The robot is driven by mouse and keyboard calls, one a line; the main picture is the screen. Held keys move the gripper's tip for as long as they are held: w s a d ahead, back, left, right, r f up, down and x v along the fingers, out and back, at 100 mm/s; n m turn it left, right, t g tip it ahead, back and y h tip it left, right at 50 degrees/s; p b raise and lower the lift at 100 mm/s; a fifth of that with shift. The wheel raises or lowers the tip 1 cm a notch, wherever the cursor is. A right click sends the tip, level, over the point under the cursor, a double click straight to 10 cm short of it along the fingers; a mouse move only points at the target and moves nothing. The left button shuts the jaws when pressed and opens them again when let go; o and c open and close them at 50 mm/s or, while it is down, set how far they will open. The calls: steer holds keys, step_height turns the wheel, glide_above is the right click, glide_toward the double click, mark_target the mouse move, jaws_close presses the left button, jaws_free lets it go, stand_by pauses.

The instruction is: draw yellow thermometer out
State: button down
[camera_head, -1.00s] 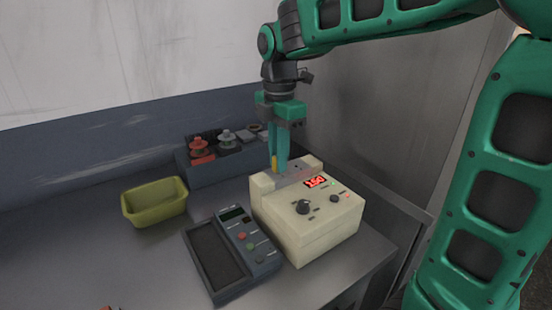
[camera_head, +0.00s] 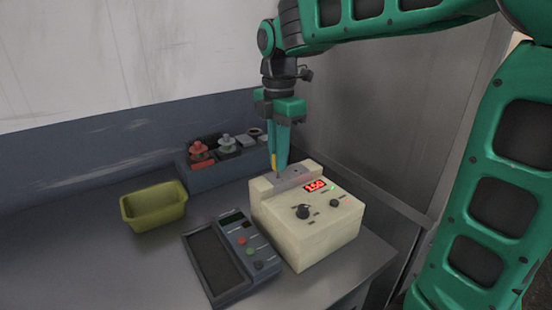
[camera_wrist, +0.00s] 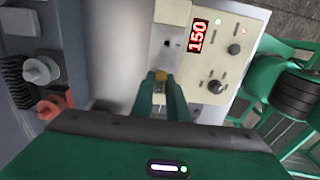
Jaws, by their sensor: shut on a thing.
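My gripper (camera_head: 280,150) is shut on the yellow thermometer (camera_head: 273,160) above the cream heating block (camera_head: 320,225). The thermometer's yellow top also shows between the fingertips in the wrist view (camera_wrist: 160,78). Its thin lower part points down toward the grey metal strip (camera_head: 294,178) at the back of the block. I cannot tell whether its tip is still in a hole. In the wrist view, a dark hole (camera_wrist: 166,43) shows in the block's strip. The block's red display reads 150.
A dark meter (camera_head: 232,258) with buttons lies at the block's left. A yellow-green bin (camera_head: 153,205) stands further left. A dark box (camera_head: 215,170) with red and grey parts stands behind. The table's left side is clear.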

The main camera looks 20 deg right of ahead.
steer(key=shift+w+r, duration=0.2)
steer(key=shift+r, duration=3)
